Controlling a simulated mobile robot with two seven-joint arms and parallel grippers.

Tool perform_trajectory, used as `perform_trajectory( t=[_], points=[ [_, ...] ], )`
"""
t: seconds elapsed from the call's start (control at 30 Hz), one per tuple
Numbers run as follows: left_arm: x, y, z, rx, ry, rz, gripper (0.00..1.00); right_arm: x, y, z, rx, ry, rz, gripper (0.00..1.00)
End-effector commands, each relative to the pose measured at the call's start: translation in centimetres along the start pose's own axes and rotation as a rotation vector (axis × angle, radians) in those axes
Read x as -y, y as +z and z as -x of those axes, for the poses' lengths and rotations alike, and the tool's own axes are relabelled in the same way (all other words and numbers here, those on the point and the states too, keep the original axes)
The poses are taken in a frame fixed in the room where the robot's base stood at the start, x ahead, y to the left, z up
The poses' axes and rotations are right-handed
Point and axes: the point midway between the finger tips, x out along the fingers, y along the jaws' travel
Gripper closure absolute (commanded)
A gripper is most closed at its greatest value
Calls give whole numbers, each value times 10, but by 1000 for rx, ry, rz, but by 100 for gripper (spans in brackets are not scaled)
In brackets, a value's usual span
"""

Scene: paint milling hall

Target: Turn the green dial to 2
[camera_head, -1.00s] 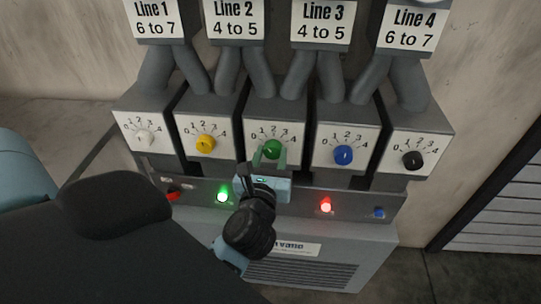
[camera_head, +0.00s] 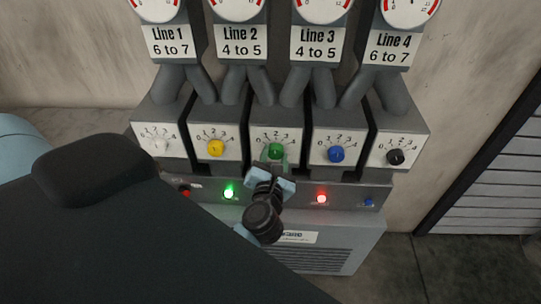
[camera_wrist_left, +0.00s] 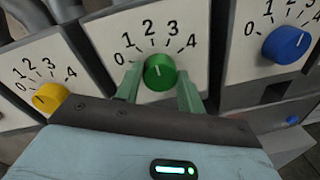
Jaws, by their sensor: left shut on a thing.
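The green dial (camera_head: 276,151) is the middle one of the row of dials, with a 0 to 4 scale on its white plate. In the left wrist view the green dial (camera_wrist_left: 160,72) has a pale mark pointing roughly up, near the 2 to 3 part of the scale; I cannot tell exactly where. My left gripper (camera_head: 277,162) reaches it from below and is shut on it. In the wrist view the green fingers of the left gripper (camera_wrist_left: 160,88) sit on either side of the dial. My right gripper is not in view.
A yellow dial (camera_head: 216,148) and a blue dial (camera_head: 336,154) flank it closely, with a white dial (camera_head: 161,146) and a black dial (camera_head: 395,157) at the ends. Below are a lit green lamp (camera_head: 229,191) and a lit red lamp (camera_head: 321,198). Gauges stand above.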

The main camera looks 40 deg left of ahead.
Motion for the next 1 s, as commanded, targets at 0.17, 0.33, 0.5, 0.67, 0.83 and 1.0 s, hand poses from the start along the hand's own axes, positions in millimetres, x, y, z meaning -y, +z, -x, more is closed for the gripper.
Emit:
perform_trajectory(
  t=[0.17, 0.33, 0.5, 0.67, 0.83, 1.0],
  points=[
    [0, 1, 0, 0, 0, -21, 84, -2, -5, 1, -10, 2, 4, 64],
    [1, 0, 0, 0, -1, -23, 84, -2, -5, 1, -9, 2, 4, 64],
    [1, 0, 0, -1, -1, -22, 60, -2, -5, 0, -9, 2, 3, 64],
    [1, 0, 0, -1, -1, -22, 40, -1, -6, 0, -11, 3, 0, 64],
    [0, 0, 0, -1, 0, -21, 40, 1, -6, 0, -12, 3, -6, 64],
    [1, -1, 4, -2, -1, -21, 40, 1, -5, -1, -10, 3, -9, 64]
  ],
)
